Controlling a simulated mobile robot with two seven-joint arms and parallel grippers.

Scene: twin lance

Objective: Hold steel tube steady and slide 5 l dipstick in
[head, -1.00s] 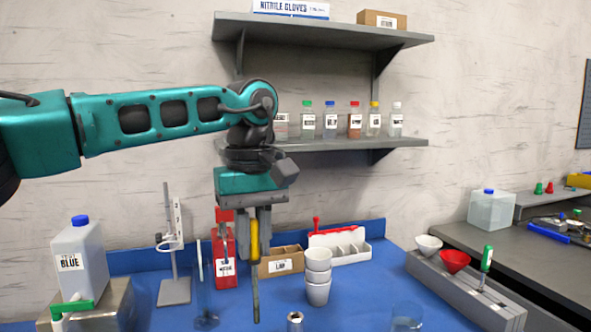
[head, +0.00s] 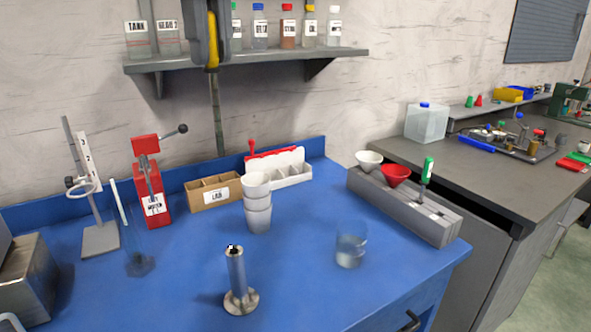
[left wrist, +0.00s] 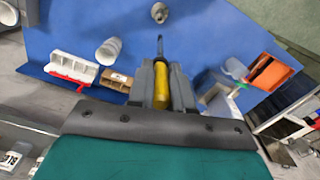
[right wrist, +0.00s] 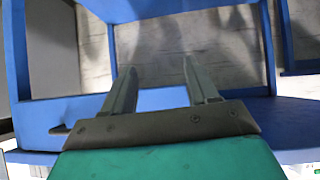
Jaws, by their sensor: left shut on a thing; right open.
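The steel tube (head: 237,271) stands upright on a round flanged base on the blue bench in the head view. Its top end looks dark. My left gripper (head: 209,62) is shut on the yellow handle of the dipstick (head: 217,118). The dark, thin rod hangs straight down, its tip higher in the picture than the tube and apart from it. In the left wrist view the yellow handle (left wrist: 166,84) is between the fingers, and the tube (left wrist: 160,12) shows at the top edge. My right gripper (right wrist: 158,70) is open and empty, beside a blue frame.
Stacked white cups (head: 257,203) stand behind the tube, with a glass beaker (head: 350,245) to its right. A red press (head: 150,185), cardboard box (head: 214,193) and ring stand (head: 100,238) line the back. A grey rack (head: 408,208) holds funnels and a green-handled tool.

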